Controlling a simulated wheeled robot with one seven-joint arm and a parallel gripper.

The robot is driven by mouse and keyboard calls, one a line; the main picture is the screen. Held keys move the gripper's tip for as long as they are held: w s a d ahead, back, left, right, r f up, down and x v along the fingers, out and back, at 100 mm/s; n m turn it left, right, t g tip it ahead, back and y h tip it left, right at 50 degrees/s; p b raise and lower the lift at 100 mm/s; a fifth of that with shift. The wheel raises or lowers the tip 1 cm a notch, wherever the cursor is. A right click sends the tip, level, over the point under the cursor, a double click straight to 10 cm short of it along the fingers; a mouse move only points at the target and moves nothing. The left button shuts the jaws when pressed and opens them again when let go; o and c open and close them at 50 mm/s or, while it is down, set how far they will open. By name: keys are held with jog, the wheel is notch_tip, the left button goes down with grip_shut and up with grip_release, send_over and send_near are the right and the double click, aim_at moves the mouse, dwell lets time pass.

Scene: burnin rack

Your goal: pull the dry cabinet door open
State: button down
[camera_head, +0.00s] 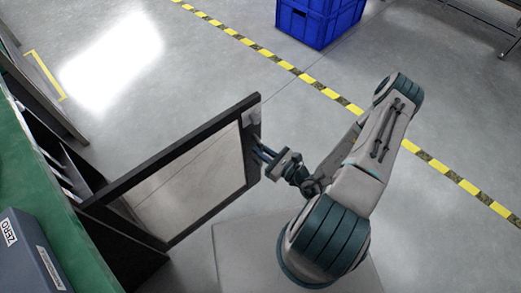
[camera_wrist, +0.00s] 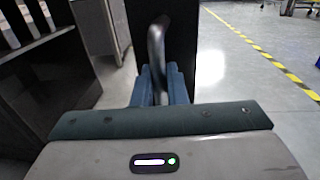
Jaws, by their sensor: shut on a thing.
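The dry cabinet door (camera_head: 205,172) is a glass pane in a dark frame, and it stands swung well out from the dark cabinet (camera_head: 75,172) at the left in the head view. My gripper (camera_head: 264,153) is at the door's free edge. In that view the door shows edge-on as a dark upright panel (camera_wrist: 181,42) behind the handle. The handle is mostly hidden by my gripper in the head view.
A green worktop (camera_head: 35,185) with a grey box marked ZERO (camera_head: 28,255) lies at the left. A blue crate (camera_head: 318,20) stands on the floor at the top. Yellow-black tape (camera_head: 290,68) crosses the floor. The floor between door and tape is clear.

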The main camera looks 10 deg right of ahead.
jog(key=shift+s+a, duration=0.15)
jog(key=shift+a, duration=0.05)
jog(key=c, duration=1.5)
grip_release()
jog(key=shift+c, duration=0.2)
jog(key=shift+d, duration=0.2)
jog(key=p+v, duration=0.1)
jog(key=v, duration=1.2)
jog(key=shift+s, duration=0.25)
jog(key=shift+d, duration=0.15)
